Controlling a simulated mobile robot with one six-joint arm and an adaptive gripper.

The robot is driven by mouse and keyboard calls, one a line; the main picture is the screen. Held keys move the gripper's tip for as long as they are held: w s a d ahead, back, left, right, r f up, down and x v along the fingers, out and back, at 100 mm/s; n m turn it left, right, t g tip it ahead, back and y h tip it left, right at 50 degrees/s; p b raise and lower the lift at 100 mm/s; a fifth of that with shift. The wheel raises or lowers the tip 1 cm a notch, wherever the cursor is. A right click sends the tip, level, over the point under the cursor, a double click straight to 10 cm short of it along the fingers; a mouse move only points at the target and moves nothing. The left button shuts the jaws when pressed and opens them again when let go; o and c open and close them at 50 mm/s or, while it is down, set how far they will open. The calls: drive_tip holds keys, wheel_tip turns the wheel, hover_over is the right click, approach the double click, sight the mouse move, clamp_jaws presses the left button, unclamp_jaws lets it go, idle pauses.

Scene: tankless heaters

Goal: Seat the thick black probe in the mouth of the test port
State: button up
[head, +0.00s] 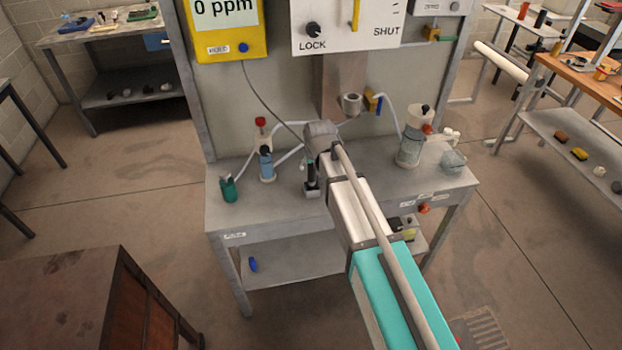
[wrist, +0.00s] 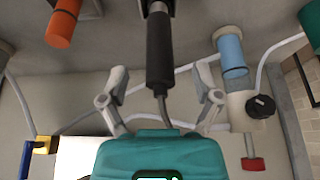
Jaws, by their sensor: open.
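The thick black probe (wrist: 160,48) stands in the wrist view with its cable running from its near end toward my gripper; its far end meets a dark holder (wrist: 156,6). In the head view the probe (head: 311,168) is upright on the bench, just left of my arm. My gripper (wrist: 163,78) is open, one finger on each side of the probe's line, with clear gaps and nothing gripped. In the head view my wrist hides the fingers. A round metal mouth (head: 351,102), which looks like the test port, sits under the panel, right of and above the probe.
A blue cylinder (head: 266,165) and a green cup (head: 229,189) stand left of the probe. A clear jar (head: 410,150) with an orange knob stands at right. Pale hoses run across the bench (head: 345,205). A yellow meter (head: 227,30) hangs above.

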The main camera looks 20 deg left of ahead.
sight(311, 169)
drive_tip(key=shift+b+x, duration=2)
drive_tip(key=shift+x, duration=0.4)
drive_tip(key=shift+w+r, duration=0.1)
clamp_jaws()
